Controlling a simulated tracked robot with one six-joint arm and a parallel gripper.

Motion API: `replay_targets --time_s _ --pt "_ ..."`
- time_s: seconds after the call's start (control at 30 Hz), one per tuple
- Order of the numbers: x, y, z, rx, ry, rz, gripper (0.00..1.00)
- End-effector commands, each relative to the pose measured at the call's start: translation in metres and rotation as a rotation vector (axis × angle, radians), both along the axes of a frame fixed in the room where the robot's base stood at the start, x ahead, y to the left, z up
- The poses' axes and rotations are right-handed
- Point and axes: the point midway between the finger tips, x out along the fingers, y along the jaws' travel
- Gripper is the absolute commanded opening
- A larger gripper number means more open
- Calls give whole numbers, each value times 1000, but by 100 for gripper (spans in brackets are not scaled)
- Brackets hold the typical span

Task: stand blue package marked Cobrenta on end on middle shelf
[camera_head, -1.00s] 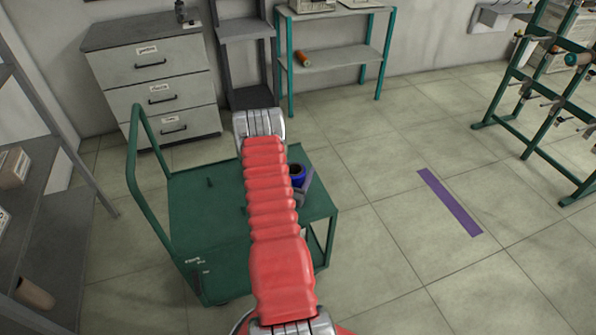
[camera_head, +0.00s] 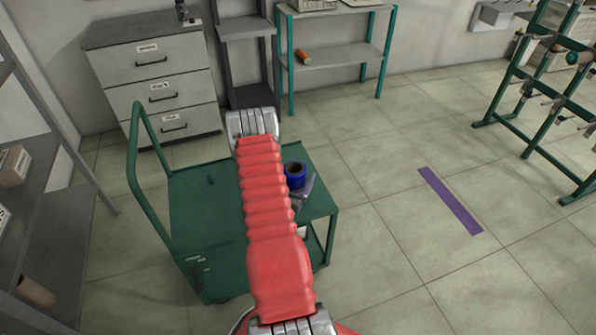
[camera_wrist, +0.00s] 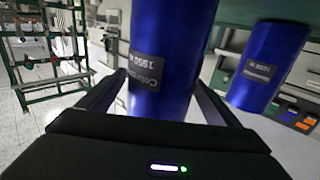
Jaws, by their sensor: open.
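A blue cylindrical package (camera_wrist: 160,60) with a dark label partly reading "Cobrenta" stands between my fingers in the wrist view. Its top is cut off by the frame. My gripper (camera_wrist: 160,85) is open, with one finger on each side of it; I cannot tell whether they touch it. A second blue cylinder (camera_wrist: 268,65) with a different dark label is to the right. In the head view one blue cylinder (camera_head: 294,176) shows on the green cart (camera_head: 205,225), beside my red arm. My gripper (camera_head: 303,190) is mostly hidden there. A grey shelf rack (camera_head: 45,190) stands at the left.
Brown packages (camera_head: 14,165) lie on the left rack. Grey drawers (camera_head: 155,85) and a teal-legged shelf (camera_head: 335,58) with an orange spool (camera_head: 303,56) stand at the back. A green frame (camera_head: 535,100) is at right. The floor around the purple strip (camera_head: 450,200) is clear.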

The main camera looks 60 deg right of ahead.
Motion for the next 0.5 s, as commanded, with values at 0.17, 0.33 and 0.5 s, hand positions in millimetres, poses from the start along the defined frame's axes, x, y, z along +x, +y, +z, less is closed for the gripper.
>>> replay_targets --time_s 0.17,0.33,0.5 --pt "-1 33 -3 3 2 5 85" --pt "-4 62 -3 2 1 4 85" --pt "-6 90 -3 2 2 4 85"
